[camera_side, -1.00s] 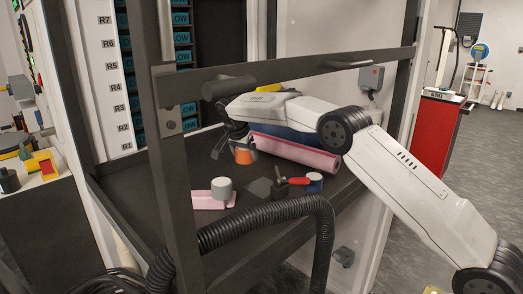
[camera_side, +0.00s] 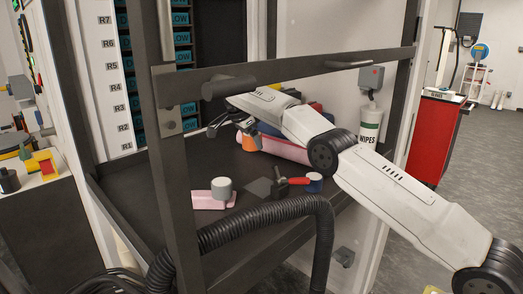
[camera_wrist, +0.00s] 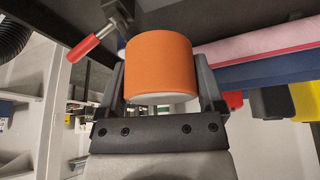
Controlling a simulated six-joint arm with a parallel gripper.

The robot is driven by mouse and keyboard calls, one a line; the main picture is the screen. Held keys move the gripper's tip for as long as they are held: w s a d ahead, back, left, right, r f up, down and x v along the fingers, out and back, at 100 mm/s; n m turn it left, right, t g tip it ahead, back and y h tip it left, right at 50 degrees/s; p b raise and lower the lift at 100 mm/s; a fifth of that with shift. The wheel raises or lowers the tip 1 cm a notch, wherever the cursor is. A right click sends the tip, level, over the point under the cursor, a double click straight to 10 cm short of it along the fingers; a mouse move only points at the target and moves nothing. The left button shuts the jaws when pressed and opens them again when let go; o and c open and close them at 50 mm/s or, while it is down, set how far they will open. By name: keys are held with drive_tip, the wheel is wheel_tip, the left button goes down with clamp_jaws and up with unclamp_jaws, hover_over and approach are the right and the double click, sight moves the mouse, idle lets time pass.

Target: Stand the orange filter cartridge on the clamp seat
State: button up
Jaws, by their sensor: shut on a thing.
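The orange filter cartridge (camera_side: 249,143) is in my gripper (camera_side: 236,127), above the back part of the dark bench. In the wrist view the orange cartridge (camera_wrist: 160,62) sits between the two dark fingers, one on each side, with a pale end towards the palm. A clamp (camera_side: 280,186) with a red handle (camera_side: 298,181) stands nearer the front, beside a flat dark plate (camera_side: 258,188), which may be its seat. The red handle also shows in the wrist view (camera_wrist: 92,40), upper left. The cartridge is apart from the clamp.
A grey-white cylinder (camera_side: 221,187) stands at a pink pad (camera_side: 205,201). A small blue and white cup (camera_side: 314,182) is right of the clamp. A pink roll (camera_side: 284,149) lies behind. A black hose (camera_side: 270,212) and frame bars cross the front.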

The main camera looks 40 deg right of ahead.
drive_tip(key=shift+f, duration=0.2)
approach(266, 186)
drive_tip(key=f, duration=0.1)
drive_tip(key=a+f, duration=0.1)
drive_tip(key=f, duration=0.3)
drive_tip(key=shift+w+a, duration=0.15)
drive_tip(key=shift+a, duration=0.15)
drive_tip(key=shift+s+d, duration=0.25)
drive_tip(key=shift+d, duration=0.7)
drive_tip(key=shift+s+d, duration=0.25)
drive_tip(key=shift+d, duration=0.75)
drive_tip(key=shift+f, duration=0.55)
drive_tip(key=shift+f, duration=0.1)
drive_tip(key=o, duration=1.2)
drive_tip(key=v, duration=1.2)
drive_tip(key=shift+a, duration=0.1)
